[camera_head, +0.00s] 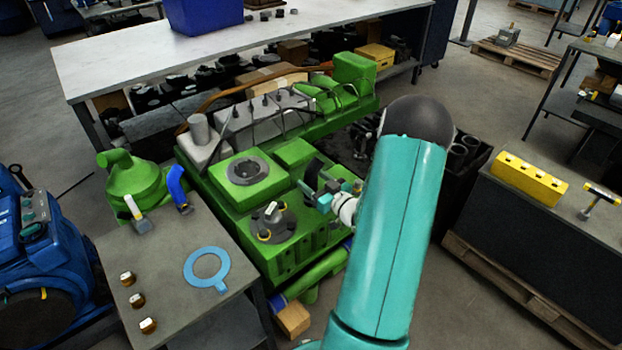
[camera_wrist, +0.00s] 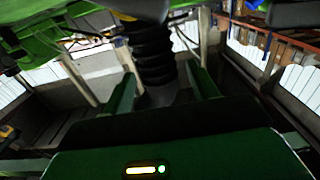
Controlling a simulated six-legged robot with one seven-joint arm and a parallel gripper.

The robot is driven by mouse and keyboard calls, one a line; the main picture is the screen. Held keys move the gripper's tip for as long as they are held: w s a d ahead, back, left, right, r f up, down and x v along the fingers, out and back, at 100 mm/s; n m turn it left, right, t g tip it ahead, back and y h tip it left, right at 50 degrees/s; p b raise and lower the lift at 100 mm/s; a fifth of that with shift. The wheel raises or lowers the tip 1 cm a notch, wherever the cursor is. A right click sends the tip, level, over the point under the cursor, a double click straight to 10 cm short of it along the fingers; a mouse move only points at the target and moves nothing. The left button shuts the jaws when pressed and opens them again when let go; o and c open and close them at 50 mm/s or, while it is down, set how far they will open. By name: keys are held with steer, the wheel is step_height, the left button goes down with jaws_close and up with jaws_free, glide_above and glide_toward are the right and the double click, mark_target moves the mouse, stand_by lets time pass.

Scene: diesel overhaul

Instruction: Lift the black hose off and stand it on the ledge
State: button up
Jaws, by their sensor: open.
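The black hose (camera_wrist: 152,52) is ribbed and stands roughly upright ahead of my gripper in the wrist view. Its lower end widens into a grey part between my fingers, and its top runs up to a dark part at the picture's edge. My gripper (camera_wrist: 163,88) is open, with one green finger on each side of the hose's lower part. I cannot tell whether they touch it. In the head view, my gripper (camera_head: 322,192) is at the right side of the green engine (camera_head: 240,205), close to the dark hose (camera_head: 314,168). I cannot tell which surface is the ledge.
A dark crate (camera_head: 470,165) and a bench with a yellow block (camera_head: 530,178) stand to the right. A long workbench (camera_head: 120,58) runs behind.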

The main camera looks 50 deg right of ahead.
steer(key=s+a, duration=0.1)
steer(key=s, duration=1.1)
steer(key=shift+a, duration=0.2)
